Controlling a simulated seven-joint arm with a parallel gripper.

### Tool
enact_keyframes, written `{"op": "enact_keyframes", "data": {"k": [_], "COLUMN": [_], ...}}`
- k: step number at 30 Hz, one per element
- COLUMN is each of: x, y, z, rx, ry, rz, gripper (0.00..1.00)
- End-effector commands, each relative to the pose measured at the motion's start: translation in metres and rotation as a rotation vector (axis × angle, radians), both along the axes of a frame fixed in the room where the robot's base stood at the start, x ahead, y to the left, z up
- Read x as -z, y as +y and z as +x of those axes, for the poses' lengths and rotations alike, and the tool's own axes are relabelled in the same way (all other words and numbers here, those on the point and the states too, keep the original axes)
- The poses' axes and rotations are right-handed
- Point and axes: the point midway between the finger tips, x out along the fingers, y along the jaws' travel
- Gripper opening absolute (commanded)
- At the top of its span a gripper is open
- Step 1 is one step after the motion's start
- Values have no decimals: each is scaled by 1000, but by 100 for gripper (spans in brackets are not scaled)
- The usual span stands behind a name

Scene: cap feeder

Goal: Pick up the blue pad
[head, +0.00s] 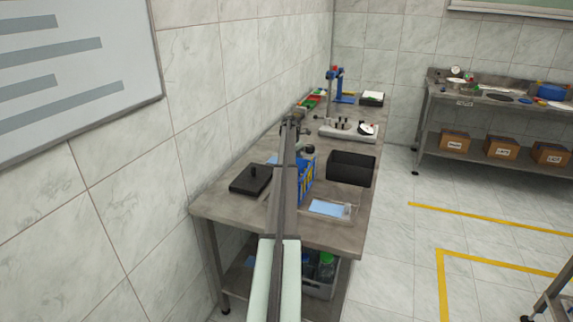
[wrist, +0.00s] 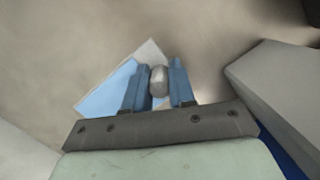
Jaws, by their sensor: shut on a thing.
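My gripper shows in the wrist view (wrist: 158,85), its two blue fingers shut on a small grey rounded piece (wrist: 158,81). A flat light-blue pad (wrist: 103,92) with a pale grey area at its upper corner (wrist: 150,50) shows behind and left of the fingers. I cannot tell whether the grey piece is joined to the pad, or whether the pad touches the surface below. In the head view, a small light-blue patch (head: 272,158) shows just left of my arm, which hides my fingertips. Another light-blue flat piece (head: 330,208) lies in a shallow tray on the front right.
The metal table (head: 235,215) stands along the wall. A black bin (head: 351,168) stands farther right. In the wrist view, a grey block-like shape (wrist: 275,85) is close on the right.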

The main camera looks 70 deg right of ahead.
Motion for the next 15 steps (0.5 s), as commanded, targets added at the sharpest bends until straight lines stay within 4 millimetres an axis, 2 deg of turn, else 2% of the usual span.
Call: {"op": "enact_keyframes", "data": {"k": [15], "x": [-20], "y": [0], "z": [0], "rx": [0], "ry": [0], "rz": [0], "gripper": [0]}}
